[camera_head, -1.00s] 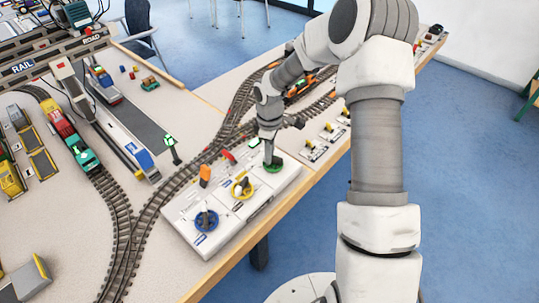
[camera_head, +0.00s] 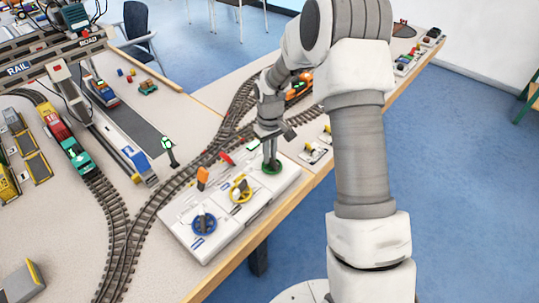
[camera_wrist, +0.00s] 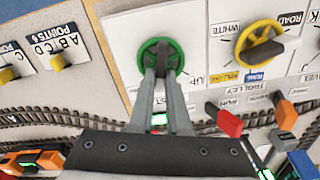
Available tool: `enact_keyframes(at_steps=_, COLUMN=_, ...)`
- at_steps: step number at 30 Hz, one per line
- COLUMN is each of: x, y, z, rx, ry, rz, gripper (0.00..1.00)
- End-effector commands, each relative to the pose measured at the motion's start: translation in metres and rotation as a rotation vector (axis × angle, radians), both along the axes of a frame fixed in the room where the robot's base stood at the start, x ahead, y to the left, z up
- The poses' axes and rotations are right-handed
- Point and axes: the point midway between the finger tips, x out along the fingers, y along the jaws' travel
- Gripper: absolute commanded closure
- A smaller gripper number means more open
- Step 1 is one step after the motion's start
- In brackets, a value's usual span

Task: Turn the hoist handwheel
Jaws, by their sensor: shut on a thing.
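The green handwheel (camera_head: 272,169) sits at the far right end of the white control panel in the head view. It also shows in the wrist view (camera_wrist: 162,41), near the word "UP", which is partly covered. My gripper (camera_head: 269,155) reaches down onto this wheel from above. In the wrist view its two fingers (camera_wrist: 161,70) are shut on the dark grip at the green wheel's middle. The fingers hide part of the hub and the near rim. I cannot read the word "hoist" by any wheel.
A yellow wheel (camera_head: 241,190) and a blue wheel (camera_head: 204,224) sit on the same panel. A red lever (camera_head: 226,158) and an orange lever (camera_head: 203,174) stand close by. Train track (camera_head: 148,217) runs along the panel. The crane (camera_head: 62,58) stands at upper left.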

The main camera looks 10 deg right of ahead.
Motion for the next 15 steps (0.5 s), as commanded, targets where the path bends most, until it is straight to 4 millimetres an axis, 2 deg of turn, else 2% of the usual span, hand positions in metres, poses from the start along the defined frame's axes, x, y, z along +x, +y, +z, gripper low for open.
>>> enact_keyframes(at_steps=15, x=0.0011, y=-0.0002, z=0.0016, rx=0.000, ry=-0.003, rz=-0.032, gripper=1.00)
